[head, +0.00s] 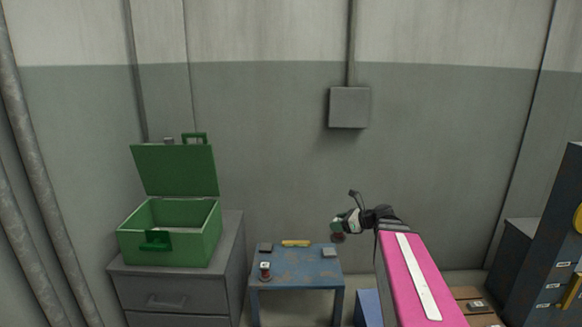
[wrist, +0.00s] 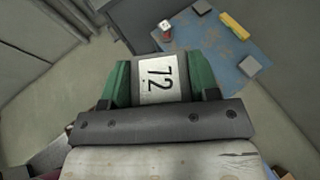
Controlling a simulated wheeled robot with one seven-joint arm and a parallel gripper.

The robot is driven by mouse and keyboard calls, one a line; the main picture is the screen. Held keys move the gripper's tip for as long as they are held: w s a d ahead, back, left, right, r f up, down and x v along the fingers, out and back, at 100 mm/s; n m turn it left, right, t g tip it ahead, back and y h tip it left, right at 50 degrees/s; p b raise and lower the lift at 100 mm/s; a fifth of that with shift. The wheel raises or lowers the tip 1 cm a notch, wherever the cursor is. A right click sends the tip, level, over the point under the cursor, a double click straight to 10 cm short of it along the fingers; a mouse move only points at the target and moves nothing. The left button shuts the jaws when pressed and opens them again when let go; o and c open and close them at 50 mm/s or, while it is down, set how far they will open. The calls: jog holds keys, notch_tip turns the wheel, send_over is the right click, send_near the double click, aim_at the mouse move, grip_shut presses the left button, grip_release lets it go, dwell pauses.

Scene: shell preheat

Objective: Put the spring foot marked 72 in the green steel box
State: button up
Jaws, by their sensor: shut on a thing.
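My gripper (head: 341,227) is shut on the spring foot marked 72 (wrist: 158,80) and holds it in the air, to the right of and above the blue table. In the wrist view its white label with a black 72 faces the camera, between the two green finger parts. In the head view the foot is small and mostly hidden by the gripper. The green steel box (head: 187,244) stands on a grey cabinet at the left, well apart from my gripper. Its lid (head: 174,171) is raised, and the part of its inside that shows looks empty.
The worn blue table (head: 309,278) carries a small red and white part (head: 265,271), a yellow bar (head: 295,243) and two grey blocks. The grey cabinet (head: 231,258) stands left of it. A dark cabinet (head: 566,245) stands far right. The air between gripper and box looks clear.

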jog(key=shift+m+t+h, duration=0.3)
jog(key=shift+m+t, duration=0.3)
jog(key=shift+s+d+r, duration=0.3)
jog(key=shift+s+r, duration=0.45)
jog(key=shift+s, duration=0.1)
jog(key=shift+s+d+r, duration=0.25)
jog(key=shift+s+r, duration=0.5)
jog(key=shift+s, duration=0.05)
jog(key=shift+s, duration=0.15)
